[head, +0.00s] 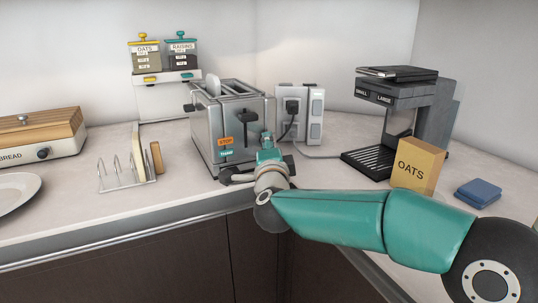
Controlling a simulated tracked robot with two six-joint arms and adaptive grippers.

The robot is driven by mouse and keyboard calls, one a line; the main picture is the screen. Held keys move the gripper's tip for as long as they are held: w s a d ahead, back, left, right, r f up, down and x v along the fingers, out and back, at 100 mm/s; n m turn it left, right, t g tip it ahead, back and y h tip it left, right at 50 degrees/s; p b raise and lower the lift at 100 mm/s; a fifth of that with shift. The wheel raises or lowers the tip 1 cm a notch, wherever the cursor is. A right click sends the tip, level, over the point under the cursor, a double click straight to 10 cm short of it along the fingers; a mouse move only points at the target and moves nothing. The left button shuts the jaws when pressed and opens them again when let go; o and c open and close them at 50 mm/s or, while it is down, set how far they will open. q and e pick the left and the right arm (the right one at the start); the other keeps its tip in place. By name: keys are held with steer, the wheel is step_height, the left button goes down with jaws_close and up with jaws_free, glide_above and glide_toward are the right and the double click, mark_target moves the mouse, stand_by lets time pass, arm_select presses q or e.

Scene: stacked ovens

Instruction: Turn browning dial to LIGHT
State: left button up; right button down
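No dial setting is readable. My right gripper (247,168) is close in front of the toaster's lower right front, hiding part of it. Whether its fingers are open or touching is unclear. My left gripper is not in view.
A toast rack (122,176), bread box (45,135) and plate (14,190) stand at left. A socket block (316,115) with a plug is right of the toaster. A coffee machine (433,115), oats box (418,165) and blue cloth (478,192) are at right.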

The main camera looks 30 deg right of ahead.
steer(key=shift+w+a+f+n+t+b, duration=0.15)
steer(key=shift+f+n+b, duration=0.15)
steer(key=shift+n, duration=0.25)
steer(key=shift+s+a+f+n+t+b, duration=0.15)
steer(key=shift+n+b, duration=0.2)
steer(key=shift+n, duration=0.2)
steer(key=shift+w+d, duration=0.1)
steer(key=c, duration=1)
jaws_free()
steer(key=shift+r, duration=0.1)
steer(key=shift+o, duration=0.5)
steer(key=shift+d+r, duration=0.1)
steer(key=shift+r, duration=0.05)
steer(key=shift+s, duration=0.2)
steer(key=v, duration=1.1)
steer(key=shift+s+a+f, duration=0.2)
steer(key=shift+s, duration=0.1)
